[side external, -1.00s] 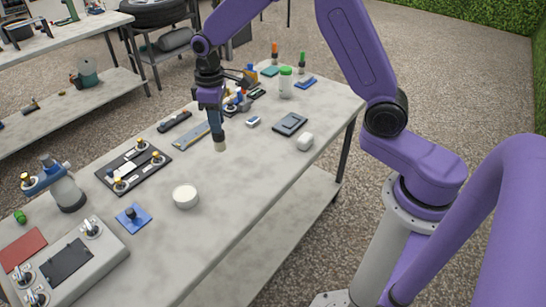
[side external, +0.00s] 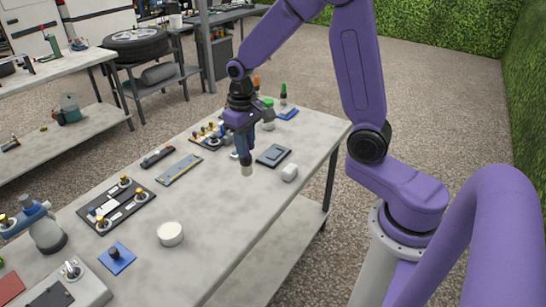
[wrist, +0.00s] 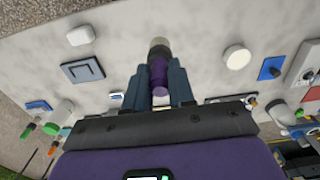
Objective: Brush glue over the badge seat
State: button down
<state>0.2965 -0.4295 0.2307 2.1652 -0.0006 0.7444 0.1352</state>
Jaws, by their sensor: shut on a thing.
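My gripper (side external: 243,146) is shut on a brush with a purple handle, dark collar and pale tip; the brush (wrist: 158,46) points away from the wrist camera, between the fingers. In the side view the brush tip (side external: 247,170) points down over the table, left of a dark grey plate; its exact height is unclear. That plate (side external: 272,155) has a smaller square in its middle and looks like the badge seat; it also lies left of the brush in the wrist view (wrist: 82,70). A round white pot (side external: 170,233) stands nearer the side camera, apart from the brush.
A white block (side external: 289,173) lies beside the plate near the table edge. A blue square with a dark knob (side external: 117,258), a black board with several knobs (side external: 116,204) and a long blue-grey strip (side external: 179,170) lie leftward. Bare table (side external: 215,215) separates pot and brush.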

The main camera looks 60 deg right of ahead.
dwell(0.4)
jog(key=w+d+f+m, duration=0.3)
jog(key=d, duration=0.6)
jog(key=w+d+f+m, duration=0.2)
jog(key=w+d+m, duration=0.1)
jog(key=d, duration=0.5)
jog(key=w+d+f+m, duration=0.3)
jog(key=d, duration=0.6)
jog(key=shift+f, duration=2.4)
jog(key=shift+f, duration=0.6)
jog(key=shift+d, duration=0.15)
